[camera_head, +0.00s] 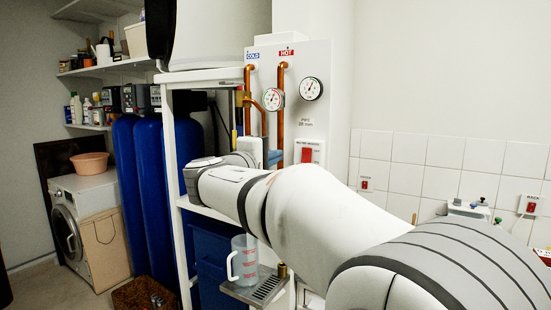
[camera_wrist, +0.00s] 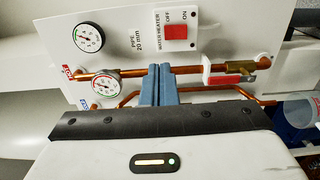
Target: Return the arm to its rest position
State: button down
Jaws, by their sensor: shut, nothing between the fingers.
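My gripper (camera_wrist: 160,84) is shut and empty, its two blue-grey fingers pressed together in the wrist view. In the head view my arm stretches from the lower right towards the white pipe panel (camera_head: 318,125). The gripper (camera_head: 275,157) is at the arm's far end, in front of the panel's lower left part, near the copper pipes (camera_head: 281,105). In the wrist view the fingertips overlap the pipe area beside a gauge (camera_wrist: 106,83); I cannot tell whether they touch anything.
A red water heater switch (camera_wrist: 176,32) is on the panel. A clear jug (camera_head: 243,262) stands on a metal drip tray (camera_head: 270,288) below my arm. Tall blue vessels (camera_head: 122,190) stand left of a white frame (camera_head: 171,150). A washing machine (camera_head: 66,240) is at far left.

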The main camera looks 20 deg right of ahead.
jog(key=shift+f, duration=0.1)
jog(key=s+d+f+m+g+y, duration=0.25)
jog(key=s+f, duration=0.35)
jog(key=f, duration=0.3)
jog(key=s+d+f+m+g+y, duration=0.1)
jog(key=s+f+g+y, duration=0.2)
jog(key=s+f, duration=0.4)
jog(key=s+a+f+m+g+y, duration=0.2)
jog(key=s+a+f+y, duration=0.2)
jog(key=s+f, duration=0.3)
jog(key=s+a+f+m+g+y, duration=0.2)
jog(key=s+a+f+m+y, duration=0.1)
jog(key=s+f, duration=0.5)
notch_tip(320, 180, down, 2)
jog(key=shift+s+a+f+y, duration=0.1)
jog(key=shift+s+a+y, duration=0.2)
jog(key=shift+a+y, duration=0.25)
